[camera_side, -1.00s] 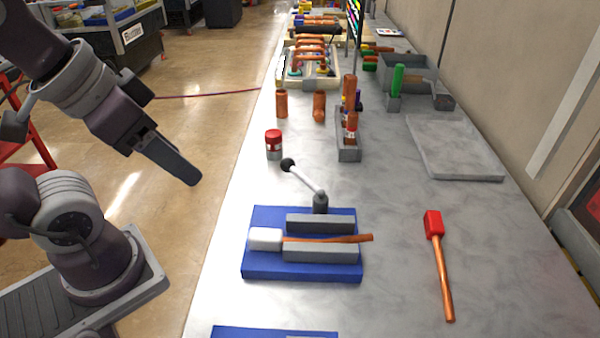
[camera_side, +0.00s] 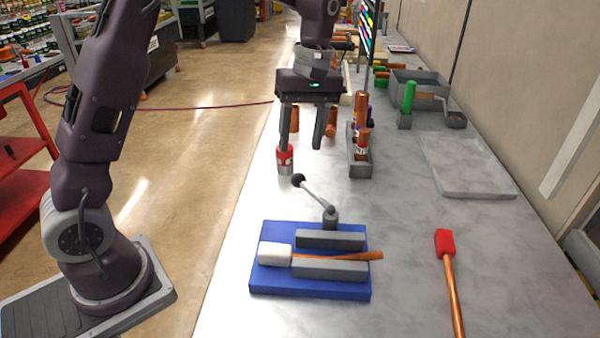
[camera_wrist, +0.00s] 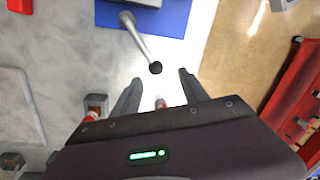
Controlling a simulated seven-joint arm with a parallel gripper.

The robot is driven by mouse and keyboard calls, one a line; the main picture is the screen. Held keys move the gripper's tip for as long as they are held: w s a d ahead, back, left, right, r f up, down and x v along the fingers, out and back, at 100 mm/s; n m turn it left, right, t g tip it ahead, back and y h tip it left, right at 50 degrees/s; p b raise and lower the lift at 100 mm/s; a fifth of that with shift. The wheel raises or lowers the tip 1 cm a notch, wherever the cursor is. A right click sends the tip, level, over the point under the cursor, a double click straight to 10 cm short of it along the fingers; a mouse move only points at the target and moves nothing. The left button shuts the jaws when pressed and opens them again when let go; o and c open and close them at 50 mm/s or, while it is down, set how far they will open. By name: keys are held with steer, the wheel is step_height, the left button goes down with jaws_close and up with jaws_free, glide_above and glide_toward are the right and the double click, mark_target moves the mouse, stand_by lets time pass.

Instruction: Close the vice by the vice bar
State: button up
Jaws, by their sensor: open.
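The vice has a blue base (camera_side: 262,284) with two grey jaw blocks (camera_side: 330,239) standing apart. A white-headed mallet (camera_side: 275,254) with a wooden handle lies across the vice, its handle between the blocks. The vice bar (camera_side: 315,195) is a pale rod with a black ball end, leaning up and left from a grey pivot. My gripper (camera_side: 303,147) is open and empty, above and behind the bar's ball in the side view. In the wrist view the ball (camera_wrist: 155,67) shows just ahead of and between the fingertips (camera_wrist: 158,78), and part of the blue base (camera_wrist: 165,15) is at the top.
A red-topped jar (camera_side: 284,160) stands below and behind my gripper. A grey holder (camera_side: 360,165) with copper-coloured cylinders is to its right. A red-headed mallet (camera_side: 445,243) lies right of the vice. A grey slab (camera_side: 465,168) lies at the right; the table between is clear.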

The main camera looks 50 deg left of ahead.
mark_target(299, 173)
steer(key=f, duration=0.1)
steer(key=w+f, duration=0.1)
steer(key=f+n, duration=0.1)
steer(key=shift+w+a+g, duration=0.2)
steer(key=shift+a+g, duration=0.05)
steer(key=shift+g, duration=0.05)
steer(key=f, duration=0.4)
steer(key=s+f, duration=0.1)
steer(key=f, duration=0.1)
steer(key=shift+s+a+f, duration=0.1)
steer(key=shift+a+f, duration=0.05)
steer(key=shift+f, duration=0.05)
jaws_close()
steer(key=shift+r, duration=0.1)
stand_by(0.6)
